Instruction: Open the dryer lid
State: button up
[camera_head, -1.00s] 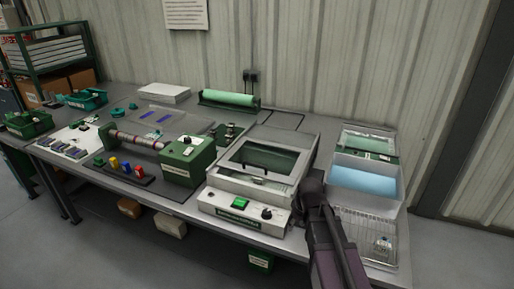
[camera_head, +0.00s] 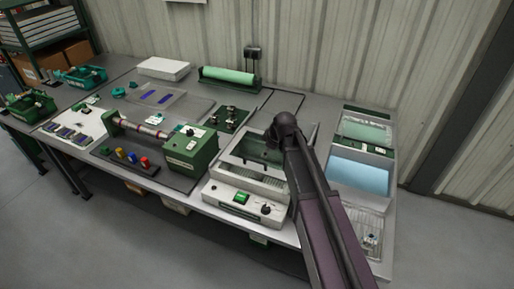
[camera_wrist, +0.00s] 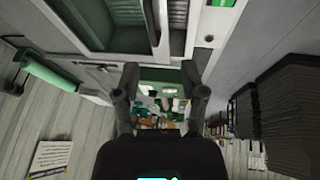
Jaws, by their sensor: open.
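The dryer is the white box (camera_head: 217,190) with a green switch and a black knob on its front panel. Its lid (camera_head: 228,156) is a pale frame around a dark window. The lid looks tilted up at the front, with a ribbed inside showing below it. In the wrist view the lid window (camera_wrist: 90,22) is at the top left, beside the ribbed inside (camera_wrist: 178,22). My gripper (camera_wrist: 160,76) is open, its fingers apart with nothing seen between them. The lid edge is near the fingertips; I cannot tell whether they touch. In the head view my arm covers the dryer's right side.
A green machine with a roller (camera_head: 190,150) stands left of the dryer. A tray with a blue sheet (camera_head: 358,177) and a wire rack (camera_head: 366,222) lie to the right. A green roll (camera_head: 228,76) is behind, near the wall.

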aim_at(255, 161)
jog(key=shift+w+a+r+n+p, duration=0.3)
jog(key=shift+w+a+r+p, duration=0.15)
jog(key=shift+w+r, duration=0.4)
jog(key=shift+a+f+b, duration=0.1)
jog(key=shift+f+b, duration=0.05)
jog(key=shift+b, duration=0.15)
jog(key=b+x, duration=1.2)
jog(key=x, duration=0.1)
jog(key=shift+w+a+f, duration=0.1)
jog(key=shift+a, duration=0.05)
dwell(0.5)
grip_shut()
